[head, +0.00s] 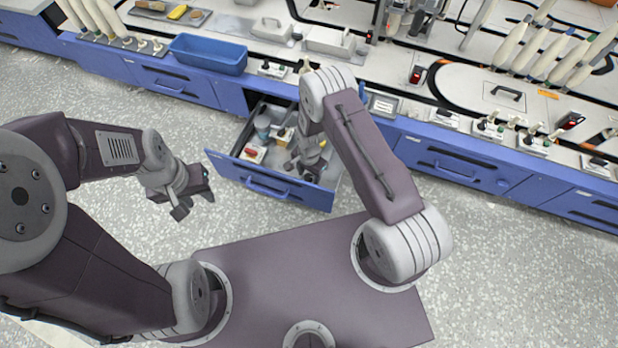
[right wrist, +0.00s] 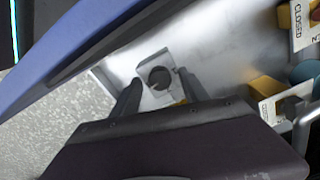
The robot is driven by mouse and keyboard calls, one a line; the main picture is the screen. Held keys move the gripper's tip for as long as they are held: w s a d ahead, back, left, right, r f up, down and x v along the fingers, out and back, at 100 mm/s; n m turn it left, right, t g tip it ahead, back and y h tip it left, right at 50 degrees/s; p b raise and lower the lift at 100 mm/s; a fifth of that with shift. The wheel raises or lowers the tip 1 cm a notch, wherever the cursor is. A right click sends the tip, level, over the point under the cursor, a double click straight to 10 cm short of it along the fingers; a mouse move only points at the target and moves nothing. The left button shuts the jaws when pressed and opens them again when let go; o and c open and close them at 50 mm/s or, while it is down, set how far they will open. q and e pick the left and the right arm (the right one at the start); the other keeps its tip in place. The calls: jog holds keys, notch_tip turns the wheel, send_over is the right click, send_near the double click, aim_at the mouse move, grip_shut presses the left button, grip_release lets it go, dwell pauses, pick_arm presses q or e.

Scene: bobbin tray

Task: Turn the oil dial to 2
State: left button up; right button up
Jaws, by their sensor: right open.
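The drawer (head: 272,187) is pulled out and holds several small fittings. In the right wrist view a pale plate with a dark round knob (right wrist: 159,77) lies between the fingers of my right gripper (right wrist: 160,88), which is open around the knob. I cannot tell whether a finger touches it, and no marking on this plate is readable. In the head view my right gripper (head: 305,167) reaches into the drawer's right part and hides what is under it. My left gripper (head: 194,203) hangs open and empty above the floor, left of the drawer.
Another plate reads CLOSED (right wrist: 302,22); a second plate with a dark knob (right wrist: 290,106) is below it. A blue-grey cup (head: 262,126) and a red-and-white piece (head: 252,154) are in the drawer. A blue bin (head: 208,54) stands on the counter. The drawer's blue front is close to my right gripper.

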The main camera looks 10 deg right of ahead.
jog(key=shift+r, duration=0.1)
grip_shut()
jog(key=n+p, duration=0.2)
jog(key=shift+r+n, duration=0.1)
jog(key=shift+n, duration=0.3)
jog(key=n+p, duration=0.1)
jog(key=n, duration=0.3)
jog(key=shift+p, duration=0.35)
jog(key=n+p, duration=0.1)
jog(key=n, duration=0.4)
jog(key=shift+a+n+p, duration=0.1)
jog(key=shift+n+p, duration=0.35)
jog(key=shift+n, duration=1.45)
